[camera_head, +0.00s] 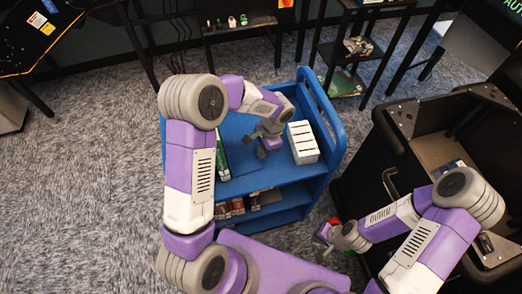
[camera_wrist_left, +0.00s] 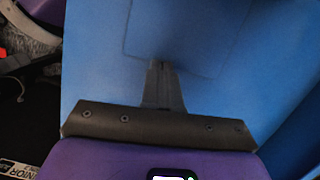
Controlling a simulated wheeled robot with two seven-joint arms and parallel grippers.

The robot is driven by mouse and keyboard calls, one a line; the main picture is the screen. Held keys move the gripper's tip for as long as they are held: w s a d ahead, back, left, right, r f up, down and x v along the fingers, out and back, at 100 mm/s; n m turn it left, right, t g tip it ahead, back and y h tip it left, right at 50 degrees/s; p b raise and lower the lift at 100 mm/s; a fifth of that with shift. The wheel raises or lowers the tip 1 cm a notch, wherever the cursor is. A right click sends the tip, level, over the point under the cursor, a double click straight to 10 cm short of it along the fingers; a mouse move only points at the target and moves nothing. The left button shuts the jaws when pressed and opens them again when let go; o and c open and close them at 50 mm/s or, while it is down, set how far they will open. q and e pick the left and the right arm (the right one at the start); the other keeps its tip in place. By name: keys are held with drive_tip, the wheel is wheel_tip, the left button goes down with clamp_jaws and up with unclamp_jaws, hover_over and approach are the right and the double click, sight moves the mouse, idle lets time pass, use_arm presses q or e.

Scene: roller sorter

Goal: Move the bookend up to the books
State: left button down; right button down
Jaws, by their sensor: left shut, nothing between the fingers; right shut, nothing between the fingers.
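A green book (camera_head: 222,160) stands on the top of the blue cart, partly hidden behind my left arm. A white block with dark stripes (camera_head: 303,142) stands to the right on the same top. I cannot pick out the bookend for certain. My left gripper (camera_head: 262,150) is over the cart top between the green book and the white block. In the left wrist view its shut fingers (camera_wrist_left: 161,68) point over bare blue surface, with nothing between them. My right gripper (camera_head: 327,237) is shut and empty, low beside the cart's front right corner.
The blue cart (camera_head: 334,118) has a raised side wall at the right. Several books (camera_head: 237,208) stand on its lower shelf. A dark open bin (camera_head: 436,143) is at the right. Black shelving (camera_head: 352,48) stands behind. Carpet is clear at the left.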

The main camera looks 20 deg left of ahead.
use_arm(q)
drive_tip(key=shift+w+d, duration=0.3)
drive_tip(key=shift+d, duration=0.1)
drive_tip(key=shift+w+d+r+p, duration=0.15)
drive_tip(key=shift+w+d+p, duration=0.05)
drive_tip(key=shift+w+d, duration=0.4)
drive_tip(key=shift+w+d+r+p, duration=0.15)
drive_tip(key=shift+w+d, duration=0.35)
drive_tip(key=shift+w, duration=0.1)
drive_tip(key=p+v, duration=0.2)
drive_tip(key=v, duration=0.7)
drive_tip(key=shift+r, duration=0.2)
drive_tip(key=shift+s+a, duration=0.1)
drive_tip(key=shift+a, duration=0.05)
